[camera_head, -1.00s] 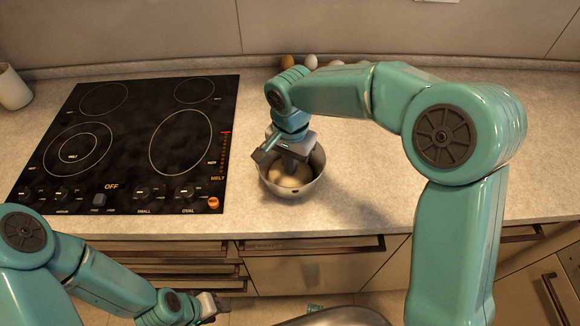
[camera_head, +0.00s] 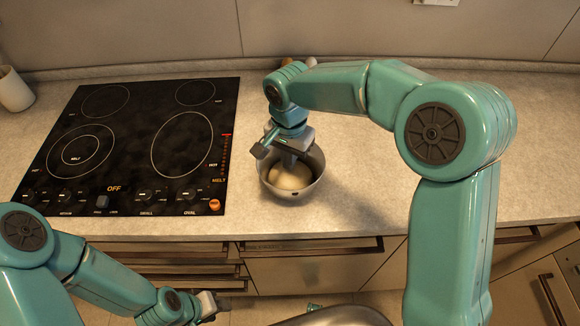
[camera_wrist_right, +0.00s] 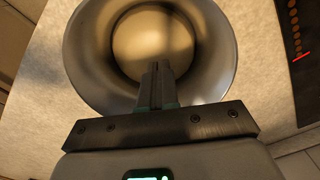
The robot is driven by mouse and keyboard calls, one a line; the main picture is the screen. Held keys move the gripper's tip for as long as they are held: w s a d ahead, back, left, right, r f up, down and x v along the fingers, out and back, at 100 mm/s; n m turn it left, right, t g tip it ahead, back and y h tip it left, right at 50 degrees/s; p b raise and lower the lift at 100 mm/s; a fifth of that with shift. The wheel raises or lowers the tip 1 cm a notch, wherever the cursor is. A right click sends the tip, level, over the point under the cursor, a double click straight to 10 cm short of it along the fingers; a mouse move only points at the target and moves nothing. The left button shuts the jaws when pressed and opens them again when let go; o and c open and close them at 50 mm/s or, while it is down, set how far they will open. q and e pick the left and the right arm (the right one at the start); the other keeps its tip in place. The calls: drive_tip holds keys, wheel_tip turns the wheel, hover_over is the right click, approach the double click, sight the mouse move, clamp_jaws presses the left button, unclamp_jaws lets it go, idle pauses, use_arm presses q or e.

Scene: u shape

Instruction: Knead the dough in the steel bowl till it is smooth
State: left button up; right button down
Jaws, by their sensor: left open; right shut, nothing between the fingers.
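The steel bowl (camera_head: 312,188) stands on the counter to the right of the cooktop. A pale, rounded lump of dough (camera_head: 290,178) lies in it; it also shows in the right wrist view (camera_wrist_right: 152,40) inside the bowl's wall (camera_wrist_right: 85,45). My right gripper (camera_head: 289,162) points down into the bowl from above, shut and empty, its fingertips (camera_wrist_right: 157,68) over the near part of the dough. I cannot tell if they touch it. My left gripper (camera_head: 215,305) is open and empty, low in front of the drawers, away from the bowl.
A black cooktop (camera_head: 140,140) lies left of the bowl. A white cup (camera_head: 14,90) stands at the far left. An egg (camera_head: 311,62) shows at the back, partly behind my right arm. The counter right of the bowl (camera_head: 370,180) is clear. Drawers (camera_head: 310,270) lie below its front edge.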

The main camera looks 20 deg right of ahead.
drive_tip(key=shift+s+r, duration=0.55)
drive_tip(key=shift+r, duration=0.35)
drive_tip(key=shift+f, duration=0.2)
drive_tip(key=shift+f+b, duration=1.1)
drive_tip(key=shift+f, duration=0.3)
drive_tip(key=shift+w+r, duration=0.1)
drive_tip(key=shift+w, duration=0.05)
drive_tip(key=shift+w+p, duration=0.2)
drive_tip(key=shift+p, duration=0.1)
drive_tip(key=shift+w+p, duration=0.3)
drive_tip(key=shift+w, duration=0.3)
